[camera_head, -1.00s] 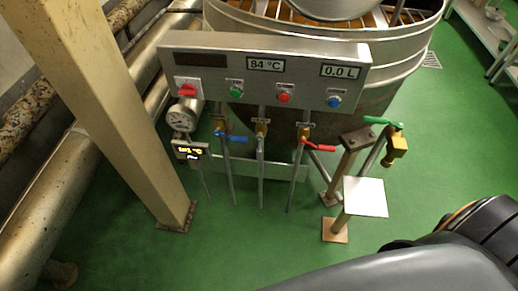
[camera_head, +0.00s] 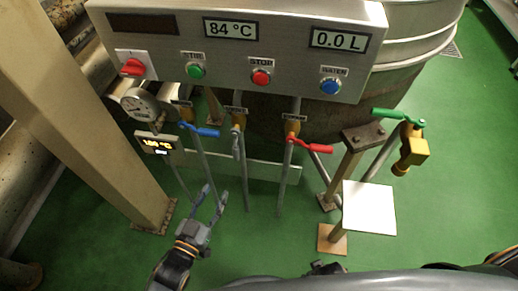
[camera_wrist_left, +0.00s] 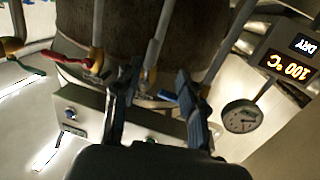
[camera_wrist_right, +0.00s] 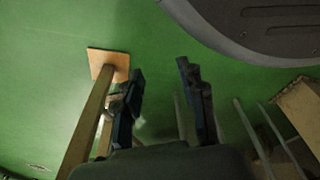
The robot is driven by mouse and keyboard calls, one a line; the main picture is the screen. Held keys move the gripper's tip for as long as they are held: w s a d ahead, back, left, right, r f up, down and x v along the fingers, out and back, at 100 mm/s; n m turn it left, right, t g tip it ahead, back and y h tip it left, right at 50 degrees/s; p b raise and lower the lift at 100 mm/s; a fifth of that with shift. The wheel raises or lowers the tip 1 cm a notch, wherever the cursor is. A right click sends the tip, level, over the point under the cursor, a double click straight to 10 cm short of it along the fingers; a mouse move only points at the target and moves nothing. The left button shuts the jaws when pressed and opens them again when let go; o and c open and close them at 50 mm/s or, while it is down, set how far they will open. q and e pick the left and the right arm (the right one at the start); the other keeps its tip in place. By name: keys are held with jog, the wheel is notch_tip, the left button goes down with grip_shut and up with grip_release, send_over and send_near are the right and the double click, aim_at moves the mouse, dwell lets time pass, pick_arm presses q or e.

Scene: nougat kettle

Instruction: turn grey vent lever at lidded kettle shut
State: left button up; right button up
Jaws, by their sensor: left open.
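The grey lever (camera_head: 236,145) hangs down along the middle pipe below the control panel, between a blue lever (camera_head: 204,131) and a red lever (camera_head: 315,145). The small label above it is too blurred to read. The large metal kettle (camera_head: 405,75) stands behind the panel. My left gripper (camera_head: 213,196) is open and empty, below and slightly left of the grey lever and apart from it. In the left wrist view, the open fingers (camera_wrist_left: 153,85) point at the pipes. My right gripper (camera_wrist_right: 163,85) is open and empty over the floor in the right wrist view.
The control panel (camera_head: 275,50) overhangs the levers. A gauge (camera_head: 139,104) and small display (camera_head: 156,144) stand left, beside a beige column (camera_head: 95,130). A green-handled brass tap (camera_head: 411,150) and a white square plate (camera_head: 369,207) stand right. Green floor is open in front.

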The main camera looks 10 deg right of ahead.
aim_at(235, 157)
pick_arm(q)
jog(key=shift+h, duration=0.4)
jog(key=x, duration=0.4)
jog(key=r+b+x, duration=0.1)
jog(key=x, duration=0.3)
jog(key=r+x, duration=0.1)
jog(key=x, duration=0.4)
jog(key=shift+d, duration=0.25)
jog(key=shift+w+d+b, duration=0.3)
jog(key=shift+w+d, duration=0.05)
jog(key=shift+w, duration=0.15)
pick_arm(e)
jog(key=w+r, duration=0.3)
jog(key=r, duration=0.1)
jog(key=shift+w+a+r, duration=0.15)
jog(key=shift+w+r, duration=0.2)
jog(key=shift+w, duration=0.05)
pick_arm(q)
grip_shut()
